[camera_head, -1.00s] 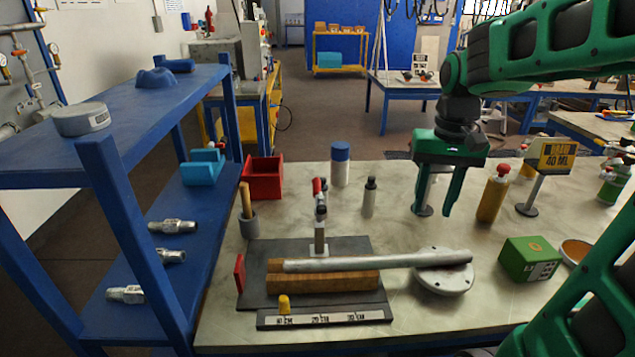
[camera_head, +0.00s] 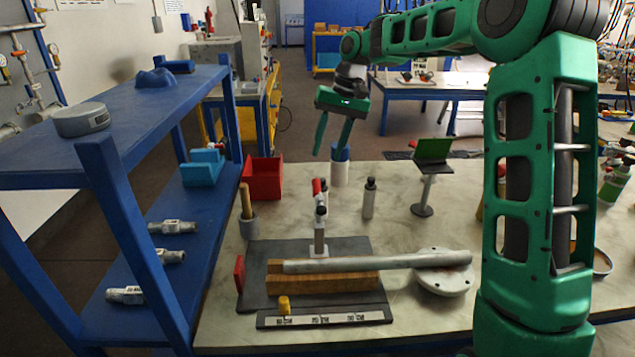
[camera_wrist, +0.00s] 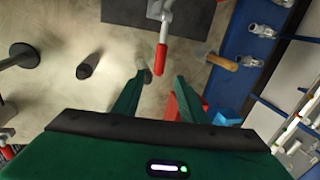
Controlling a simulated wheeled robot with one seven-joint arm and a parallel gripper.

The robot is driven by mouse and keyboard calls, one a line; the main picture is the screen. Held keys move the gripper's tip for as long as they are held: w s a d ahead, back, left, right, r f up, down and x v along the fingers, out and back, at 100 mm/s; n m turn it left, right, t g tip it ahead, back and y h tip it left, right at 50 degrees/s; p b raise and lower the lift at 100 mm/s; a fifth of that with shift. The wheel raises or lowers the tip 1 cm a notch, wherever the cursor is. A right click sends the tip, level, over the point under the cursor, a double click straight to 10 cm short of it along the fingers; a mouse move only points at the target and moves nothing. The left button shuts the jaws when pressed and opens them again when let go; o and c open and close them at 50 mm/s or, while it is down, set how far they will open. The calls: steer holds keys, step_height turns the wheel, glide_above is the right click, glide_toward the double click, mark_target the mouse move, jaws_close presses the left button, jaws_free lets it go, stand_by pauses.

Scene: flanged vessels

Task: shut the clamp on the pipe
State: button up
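The clamp (camera_head: 319,232) stands upright behind the wooden block on the dark base plate, its red-tipped handle pointing up. In the wrist view its red handle (camera_wrist: 162,60) shows at the top centre. The grey pipe (camera_head: 380,262) lies on the wooden block (camera_head: 325,284), its right end over a round white flange (camera_head: 443,277). I cannot tell whether the clamp touches the pipe.
A blue shelf (camera_head: 205,215) borders the bench's left side.

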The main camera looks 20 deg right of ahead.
mark_target(318, 183)
steer(key=x, duration=1)
steer(key=shift+f, duration=0.3)
jaws_close()
